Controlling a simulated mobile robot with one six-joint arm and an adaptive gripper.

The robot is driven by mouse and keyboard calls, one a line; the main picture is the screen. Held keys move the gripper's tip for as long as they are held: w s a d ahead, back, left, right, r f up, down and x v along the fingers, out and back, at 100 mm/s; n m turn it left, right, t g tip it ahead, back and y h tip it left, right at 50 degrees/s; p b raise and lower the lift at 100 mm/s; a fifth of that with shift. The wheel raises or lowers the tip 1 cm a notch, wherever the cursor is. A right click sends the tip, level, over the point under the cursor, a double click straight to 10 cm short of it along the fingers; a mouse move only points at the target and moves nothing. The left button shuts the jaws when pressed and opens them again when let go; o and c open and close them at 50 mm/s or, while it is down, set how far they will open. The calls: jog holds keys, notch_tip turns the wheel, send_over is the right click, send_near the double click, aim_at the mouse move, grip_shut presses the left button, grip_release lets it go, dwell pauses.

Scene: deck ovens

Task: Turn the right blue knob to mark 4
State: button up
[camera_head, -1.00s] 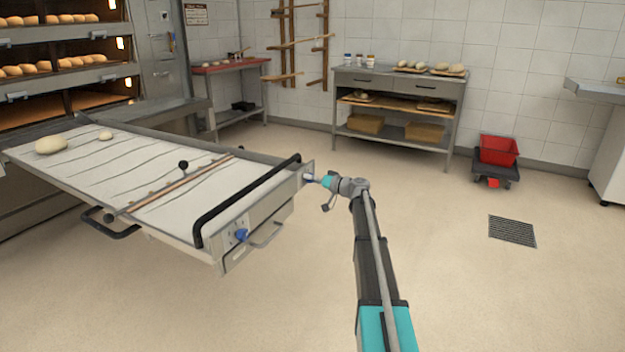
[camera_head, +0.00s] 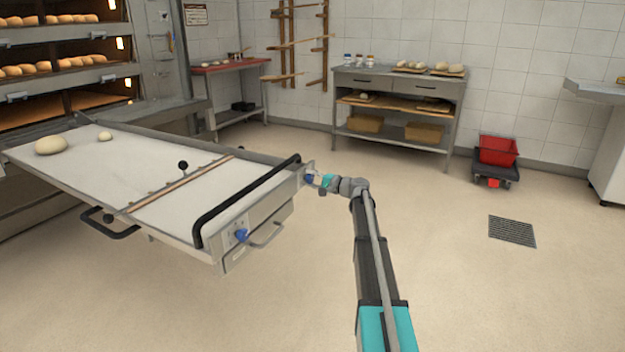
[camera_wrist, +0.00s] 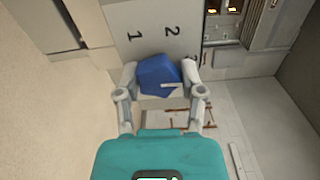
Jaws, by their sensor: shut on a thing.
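The right blue knob (camera_head: 309,179) is on the end panel at the right corner of the loader. In the wrist view the right blue knob (camera_wrist: 157,72) sits between the two fingers of my gripper (camera_wrist: 160,84), which is shut on it. A short white line shows on the knob's lower right side. The printed marks 1 and 2 are readable above the knob, and a 3 is partly hidden by the right finger. I cannot see mark 4. My gripper (camera_head: 319,180) reaches the knob from the right in the head view. Another blue knob (camera_head: 241,235) is on the loader's front left.
The loader's pale belt (camera_head: 190,180) carries two dough pieces (camera_head: 51,145) at its far left. A black bar (camera_head: 247,201) runs along its front edge. A floor drain (camera_head: 512,230) and a cart with a red bin (camera_head: 498,151) are to the right. The floor between is clear.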

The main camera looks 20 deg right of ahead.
jog(key=m, duration=0.5)
jog(key=shift+w+d+m, duration=0.1)
jog(key=shift+d+m, duration=0.05)
jog(key=shift+m, duration=0.25)
jog(key=m, duration=0.5)
jog(key=o, duration=1.2)
jog(key=shift+c, duration=0.2)
